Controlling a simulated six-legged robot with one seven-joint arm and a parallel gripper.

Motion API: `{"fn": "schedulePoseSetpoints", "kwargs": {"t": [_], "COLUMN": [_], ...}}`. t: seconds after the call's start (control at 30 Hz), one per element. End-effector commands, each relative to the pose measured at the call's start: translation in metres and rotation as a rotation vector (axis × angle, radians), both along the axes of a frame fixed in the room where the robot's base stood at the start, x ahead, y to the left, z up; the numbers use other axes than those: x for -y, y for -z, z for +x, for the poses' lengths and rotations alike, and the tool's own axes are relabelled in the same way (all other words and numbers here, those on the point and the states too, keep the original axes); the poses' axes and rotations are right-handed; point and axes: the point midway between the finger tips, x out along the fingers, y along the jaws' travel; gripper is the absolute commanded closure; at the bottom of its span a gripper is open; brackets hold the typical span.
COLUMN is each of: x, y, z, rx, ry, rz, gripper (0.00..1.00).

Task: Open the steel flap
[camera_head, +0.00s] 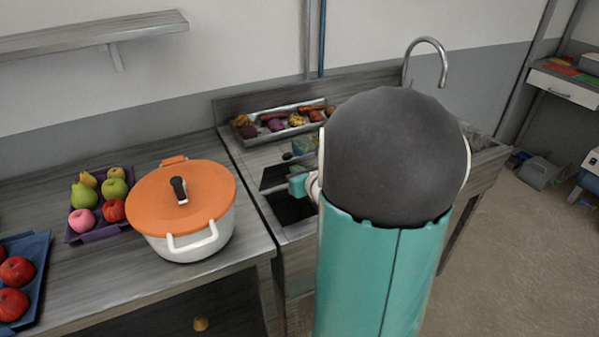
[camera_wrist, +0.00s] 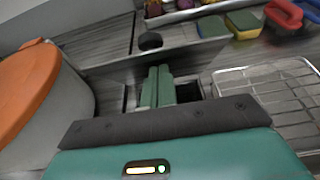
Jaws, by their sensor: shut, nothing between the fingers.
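The steel flap (camera_head: 273,175) is a grey plate in the counter beside the pot. It stands tilted up, with a dark opening (camera_head: 291,208) showing in front of it. A black knob (camera_head: 287,156) sits at its upper edge. In the wrist view the flap (camera_wrist: 110,68) runs across behind my fingers, with its knob (camera_wrist: 150,41) above them. My gripper (camera_head: 298,184) is shut and empty, its teal fingertips over the opening, close to the flap's near face. The wrist view shows the fingers (camera_wrist: 158,82) pressed together. I cannot tell whether they touch the flap. My arm hides the right side.
A white pot (camera_head: 190,240) with an orange lid stands close to the left. A vegetable tray (camera_head: 240,142) lies behind the flap. A wire rack (camera_wrist: 270,90) and sponges (camera_wrist: 243,22) are on the right in the wrist view. A curved faucet (camera_head: 428,41) rises behind my arm.

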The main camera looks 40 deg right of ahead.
Motion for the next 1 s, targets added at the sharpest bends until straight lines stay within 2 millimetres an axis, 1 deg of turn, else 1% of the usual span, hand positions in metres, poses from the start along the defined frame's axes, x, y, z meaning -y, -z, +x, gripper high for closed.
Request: {"fn": "schedulePoseSetpoints", "kwargs": {"t": [0.17,0.2,0.3,0.4,1.0], "x": [0.005,0.007,0.013,0.016,0.02], "y": [-0.013,-0.017,-0.024,-0.027,-0.028], "z": [0.015,0.022,0.039,0.048,0.047], "rx": [-0.08,-0.093,-0.094,-0.096,-0.095], "ry": [0.0,0.001,0.003,0.004,0.004], "rz": [0.018,0.019,0.02,0.023,0.022], "gripper": [1.0,1.0,1.0,1.0,1.0]}}
